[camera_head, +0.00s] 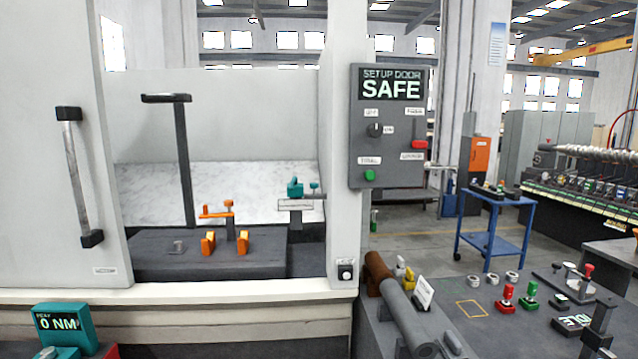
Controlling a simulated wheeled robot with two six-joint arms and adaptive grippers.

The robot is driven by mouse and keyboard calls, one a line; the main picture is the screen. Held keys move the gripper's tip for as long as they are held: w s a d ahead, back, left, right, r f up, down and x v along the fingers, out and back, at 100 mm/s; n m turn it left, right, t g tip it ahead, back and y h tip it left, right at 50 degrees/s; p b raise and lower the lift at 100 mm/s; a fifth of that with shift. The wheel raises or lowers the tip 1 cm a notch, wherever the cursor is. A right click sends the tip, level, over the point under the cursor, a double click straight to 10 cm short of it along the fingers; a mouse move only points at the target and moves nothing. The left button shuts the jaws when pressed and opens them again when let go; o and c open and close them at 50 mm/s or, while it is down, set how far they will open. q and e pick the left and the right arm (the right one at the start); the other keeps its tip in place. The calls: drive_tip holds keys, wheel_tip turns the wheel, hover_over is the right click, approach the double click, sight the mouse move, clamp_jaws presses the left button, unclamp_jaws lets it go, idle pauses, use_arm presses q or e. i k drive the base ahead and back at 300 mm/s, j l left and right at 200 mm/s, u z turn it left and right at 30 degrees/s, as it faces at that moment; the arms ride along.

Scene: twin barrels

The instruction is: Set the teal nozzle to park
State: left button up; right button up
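A small teal part (295,188), which I take to be the teal nozzle, stands inside the open machine enclosure, right of centre. A smaller teal knob (314,186) on a thin post is just right of it. A pale label plate (296,205) sits below them, its text too small to read. I cannot tell the nozzle's setting. An orange lever (217,212) on a dark post stands to its left, above two orange clamps (208,243) on a dark block (160,262). Neither of my grippers shows in the head view.
A control panel (355,130) reading SAFE hangs on the right pillar. A door with a handle (79,178) stands left. A teal display (62,324) reads 0 NM. A grey cylinder (405,312) and red and green knobs (528,293) occupy the right bench.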

sight(294, 181)
drive_tip(key=z, duration=0.65)
drive_tip(key=i+j+z, duration=0.25)
drive_tip(key=j, duration=0.15)
drive_tip(key=j+z, duration=0.25)
drive_tip(key=j, duration=0.15)
drive_tip(key=i+j+z, duration=0.1)
drive_tip(key=j+z, duration=0.15)
drive_tip(key=j, duration=0.2)
drive_tip(key=j+z, duration=0.25)
drive_tip(key=j, duration=0.2)
drive_tip(key=i, duration=0.05)
